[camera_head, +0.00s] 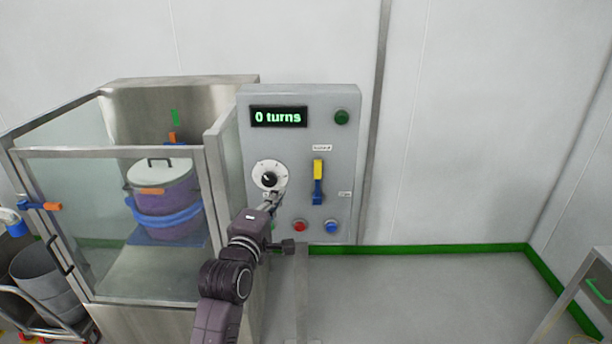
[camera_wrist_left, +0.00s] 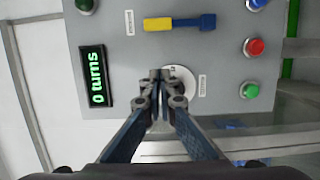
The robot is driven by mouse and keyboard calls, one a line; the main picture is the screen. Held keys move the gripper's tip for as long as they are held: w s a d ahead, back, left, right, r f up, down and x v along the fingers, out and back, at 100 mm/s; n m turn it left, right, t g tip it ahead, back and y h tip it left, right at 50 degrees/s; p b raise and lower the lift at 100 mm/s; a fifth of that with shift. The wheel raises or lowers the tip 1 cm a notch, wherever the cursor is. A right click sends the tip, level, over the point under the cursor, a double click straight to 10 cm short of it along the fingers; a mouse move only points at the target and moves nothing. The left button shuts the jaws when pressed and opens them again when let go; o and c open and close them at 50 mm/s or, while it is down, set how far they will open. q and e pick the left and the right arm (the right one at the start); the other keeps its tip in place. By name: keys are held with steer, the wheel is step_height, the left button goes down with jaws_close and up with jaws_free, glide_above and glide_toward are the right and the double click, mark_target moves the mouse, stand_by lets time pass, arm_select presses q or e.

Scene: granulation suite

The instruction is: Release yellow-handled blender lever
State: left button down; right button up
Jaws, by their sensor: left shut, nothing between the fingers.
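The lever has a yellow handle (camera_head: 318,169) and a blue lower part (camera_head: 318,192), and it stands upright on the grey control panel (camera_head: 342,228). In the left wrist view the yellow handle (camera_wrist_left: 158,24) lies sideways above my fingers. My left gripper (camera_head: 276,198) is shut and empty, in front of the panel at the lower edge of the white dial (camera_head: 264,172), left of the lever and apart from it. In the wrist view the left gripper (camera_wrist_left: 160,76) overlaps the dial (camera_wrist_left: 184,82) and hides part of it; I cannot tell whether they touch. My right gripper is not in view.
The panel display (camera_head: 278,117) reads "0 turns". A green button (camera_head: 341,117) is at top right, red (camera_head: 300,226) and blue (camera_head: 331,227) buttons below. A glass enclosure (camera_head: 110,150) with a purple drum (camera_head: 178,193) stands left.

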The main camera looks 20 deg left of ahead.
mark_target(317, 183)
arm_select(q)
steer(key=w+p, duration=0.1)
steer(key=w, duration=0.4)
steer(key=w+p, duration=0.1)
steer(key=w, duration=0.4)
steer(key=shift+w+a+r, duration=0.1)
steer(key=shift+a, duration=0.1)
steer(key=d+p, duration=0.1)
steer(key=d, duration=0.2)
steer(key=shift+w+d+p, duration=0.2)
steer(key=shift+w+p, duration=0.15)
steer(key=shift+w, duration=0.05)
steer(key=shift+d, duration=0.35)
steer(key=shift+a, duration=0.15)
steer(key=shift+w, duration=0.1)
